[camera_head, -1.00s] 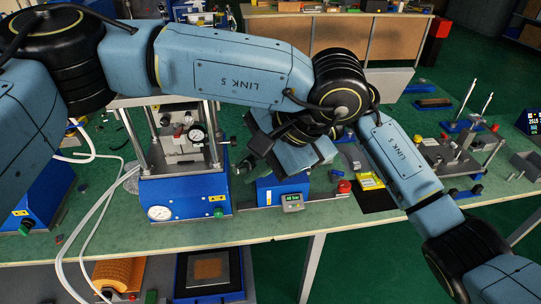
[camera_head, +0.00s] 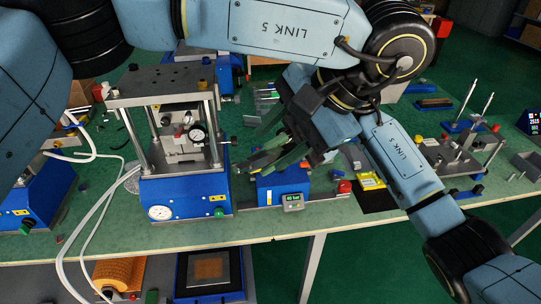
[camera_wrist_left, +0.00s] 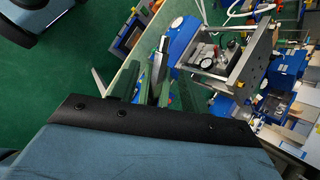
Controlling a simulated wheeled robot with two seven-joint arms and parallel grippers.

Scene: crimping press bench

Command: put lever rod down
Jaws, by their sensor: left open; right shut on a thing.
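My left gripper (camera_head: 262,148) has green fingers that are spread apart. It hangs above the bench between the press and the small blue unit with a display, pointing left. In the left wrist view its fingers (camera_wrist_left: 148,76) are also apart. A narrow silvery piece shows by these fingers; I cannot tell whether it is the lever rod or whether it touches them. My right arm rises from the lower right, and its gripper is hidden behind my left arm. I cannot identify the lever rod in the head view.
The press (camera_head: 185,185), with steel posts and a gauge, stands left of my left gripper. The blue display unit (camera_head: 283,186) and a red button (camera_head: 344,187) are close below and right. The front strip of the green bench (camera_head: 250,228) is clear.

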